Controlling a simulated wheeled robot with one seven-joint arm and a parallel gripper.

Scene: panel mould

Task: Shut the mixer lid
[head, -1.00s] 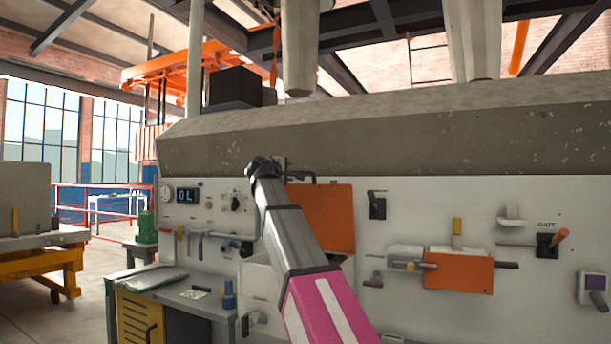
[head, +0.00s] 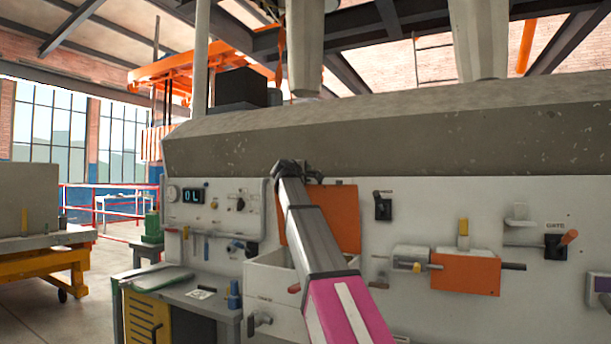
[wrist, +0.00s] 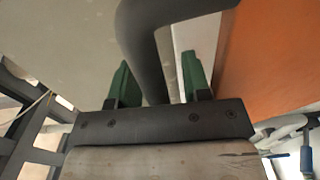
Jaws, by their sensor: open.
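The mixer's orange lid (head: 335,218) stands raised, open, above a white box-shaped body (head: 285,277) set against the panel. In the wrist view the lid (wrist: 270,55) fills the right side. A dark, bent bar, which looks like the lid's handle (wrist: 142,30), passes between my fingers. My gripper (head: 291,170) is at the lid's upper left edge in the head view and hides the handle there. In the wrist view my gripper (wrist: 157,68) has its two green fingers apart, one on each side of the bar. I cannot tell whether either finger touches it.
A white panel carries a gauge and display (head: 193,196), a lever switch (head: 383,206), an orange block with a bar (head: 466,272) and a gate lever (head: 560,243). A grey bench (head: 190,291) stands left of the mixer. A concrete ledge (head: 400,140) overhangs above.

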